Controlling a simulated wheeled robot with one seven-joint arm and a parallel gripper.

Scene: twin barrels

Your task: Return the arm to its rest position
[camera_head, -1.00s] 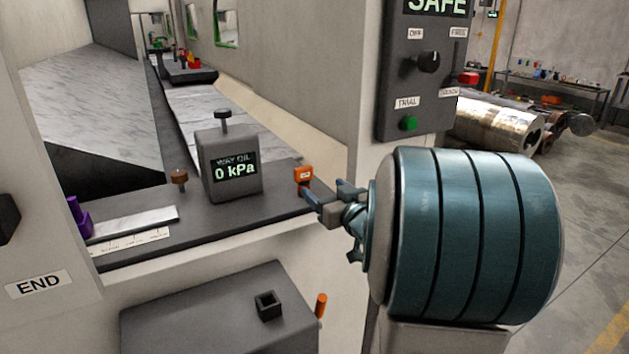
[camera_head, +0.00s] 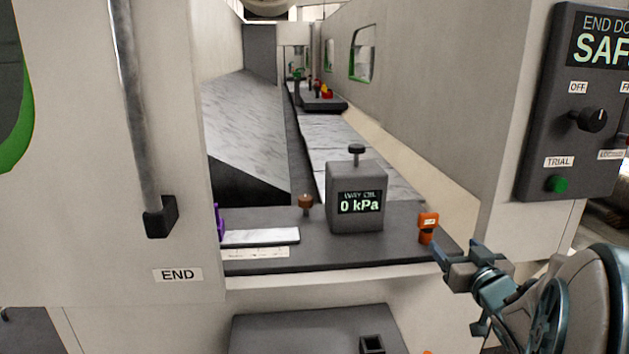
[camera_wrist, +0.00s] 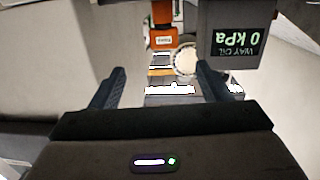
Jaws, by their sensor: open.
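My gripper (camera_head: 456,262) is at the lower right of the head view, just in front of the dark shelf in the machine opening. Its jaws are open with nothing between them. In the wrist view my gripper's two dark fingers (camera_wrist: 160,88) stand apart. An orange tagged piece (camera_head: 428,226) stands on the shelf's right end, beyond the fingertips and apart from them. It also shows in the wrist view (camera_wrist: 163,39). My arm fills the lower right corner of the head view, and its rest place cannot be told.
A grey gauge box (camera_head: 356,200) reading 0 kPa stands on the shelf (camera_head: 310,257). A control panel (camera_head: 580,110) hangs at right. A door handle (camera_head: 160,216) is at left. A lower grey box (camera_head: 300,335) juts out below. A pale bar (camera_head: 260,237) lies on the shelf.

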